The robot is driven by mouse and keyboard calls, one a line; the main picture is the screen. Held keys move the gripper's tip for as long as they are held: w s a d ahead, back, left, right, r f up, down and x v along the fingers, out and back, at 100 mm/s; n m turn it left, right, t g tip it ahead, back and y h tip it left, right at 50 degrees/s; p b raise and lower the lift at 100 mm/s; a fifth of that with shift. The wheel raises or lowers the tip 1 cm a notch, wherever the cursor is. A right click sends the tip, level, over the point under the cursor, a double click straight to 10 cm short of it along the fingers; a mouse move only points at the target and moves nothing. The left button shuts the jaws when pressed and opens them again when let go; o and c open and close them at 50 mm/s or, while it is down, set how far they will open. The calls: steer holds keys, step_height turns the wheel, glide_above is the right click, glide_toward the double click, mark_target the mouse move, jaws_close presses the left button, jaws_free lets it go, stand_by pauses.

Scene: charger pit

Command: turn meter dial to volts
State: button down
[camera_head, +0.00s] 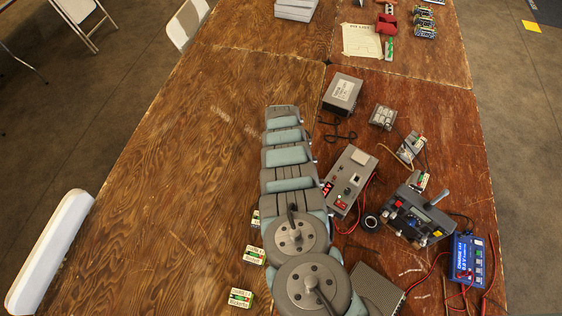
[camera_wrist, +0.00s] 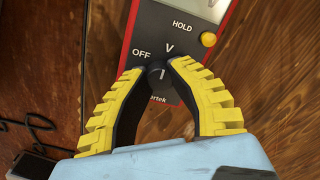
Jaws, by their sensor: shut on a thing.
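The meter (camera_wrist: 187,13) has a dark face with a red edge and lies on the wooden table in the wrist view. Its dial (camera_wrist: 157,70) is a small dark round knob below the printed OFF and V labels. OFF is up and left of the knob, and V is up and right. My gripper (camera_wrist: 157,66) has yellow fingers with black inner pads, and its fingertips are closed on the dial from both sides. The fingertips cover parts of the dial, and I cannot tell which label it points to. In the head view my arm hides the meter and gripper.
A grey bench unit (camera_head: 350,180) with red leads stands right of my arm. A grey box (camera_head: 342,93), a blue charger (camera_head: 467,260) and a black device with a handle (camera_head: 418,213) are nearby. Small green-and-white packs (camera_head: 241,298) lie at left. The left tabletop is mostly clear.

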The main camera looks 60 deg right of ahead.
steer(key=shift+m, duration=0.3)
stand_by(0.4)
steer(key=c, duration=0.8)
jaws_free()
steer(key=shift+c, duration=0.2)
steer(key=shift+r, duration=0.15)
steer(key=shift+d+r, duration=0.1)
steer(key=shift+r, duration=2.1)
step_height(320, 180, up, 7)
steer(key=shift+r, duration=0.15)
